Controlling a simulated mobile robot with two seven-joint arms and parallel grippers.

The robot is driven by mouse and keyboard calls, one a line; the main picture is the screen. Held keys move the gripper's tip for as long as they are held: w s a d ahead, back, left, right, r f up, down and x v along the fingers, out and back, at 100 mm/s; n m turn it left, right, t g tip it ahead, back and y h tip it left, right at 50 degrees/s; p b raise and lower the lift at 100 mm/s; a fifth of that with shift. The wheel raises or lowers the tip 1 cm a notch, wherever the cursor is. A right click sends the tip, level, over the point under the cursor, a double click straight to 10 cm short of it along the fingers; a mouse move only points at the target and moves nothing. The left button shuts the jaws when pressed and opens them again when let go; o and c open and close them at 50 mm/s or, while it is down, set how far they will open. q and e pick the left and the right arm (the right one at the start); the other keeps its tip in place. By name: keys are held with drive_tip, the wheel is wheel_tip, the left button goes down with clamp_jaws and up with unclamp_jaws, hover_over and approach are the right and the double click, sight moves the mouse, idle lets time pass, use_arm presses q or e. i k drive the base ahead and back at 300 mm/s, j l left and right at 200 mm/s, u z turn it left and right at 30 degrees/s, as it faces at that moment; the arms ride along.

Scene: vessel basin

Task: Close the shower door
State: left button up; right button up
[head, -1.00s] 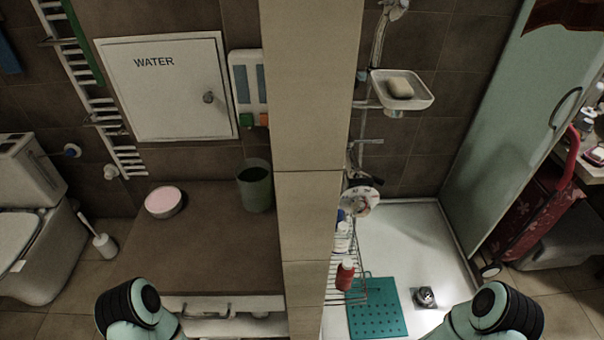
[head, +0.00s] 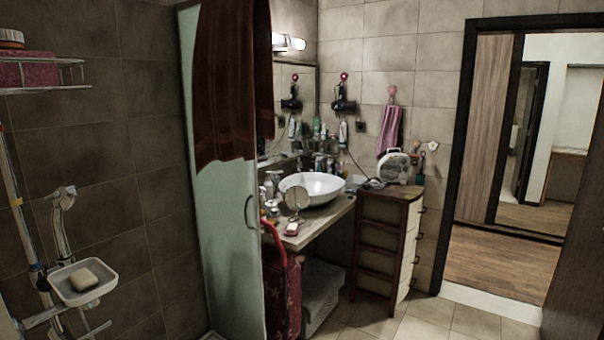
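The shower door (head: 228,250) is a pale green glass panel left of centre in the head view. A dark curved handle (head: 251,212) sits near its right edge. A dark red-brown towel (head: 224,85) hangs over its top and covers the upper part. The panel stands out from the tiled shower wall; its lower end runs out of the picture, so I cannot see where it meets the tray. Neither of my grippers is in view.
A soap dish (head: 86,283) and shower fittings are at the left. Past the door stand a red bag (head: 281,298), a washbasin counter (head: 318,228) and a drawer cabinet (head: 388,245). Tiled floor (head: 432,318) lies open before the doorway at the right.

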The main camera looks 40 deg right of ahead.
sight(228, 204)
drive_tip(key=k+l+z, duration=0.1)
drive_tip(key=z, duration=0.35)
drive_tip(key=k+l+z, duration=0.15)
drive_tip(key=z, duration=0.3)
drive_tip(key=l+z, duration=0.1)
drive_tip(key=z, duration=0.4)
drive_tip(key=l+z, duration=0.15)
drive_tip(key=z, duration=0.3)
drive_tip(key=i+l, duration=0.15)
drive_tip(key=l, duration=0.2)
drive_tip(key=i+l, duration=0.1)
drive_tip(key=l, duration=0.25)
drive_tip(key=i+l, duration=0.15)
drive_tip(key=l, duration=0.15)
drive_tip(key=i+l, duration=0.25)
drive_tip(key=i, duration=0.15)
drive_tip(key=i+l, duration=0.2)
drive_tip(key=i, duration=0.2)
drive_tip(key=i+l, duration=0.25)
drive_tip(key=i, duration=0.15)
drive_tip(key=i+u, duration=0.35)
drive_tip(key=i, duration=0.4)
drive_tip(key=i+l+u, duration=0.15)
drive_tip(key=i+u, duration=0.2)
drive_tip(key=i, duration=0.4)
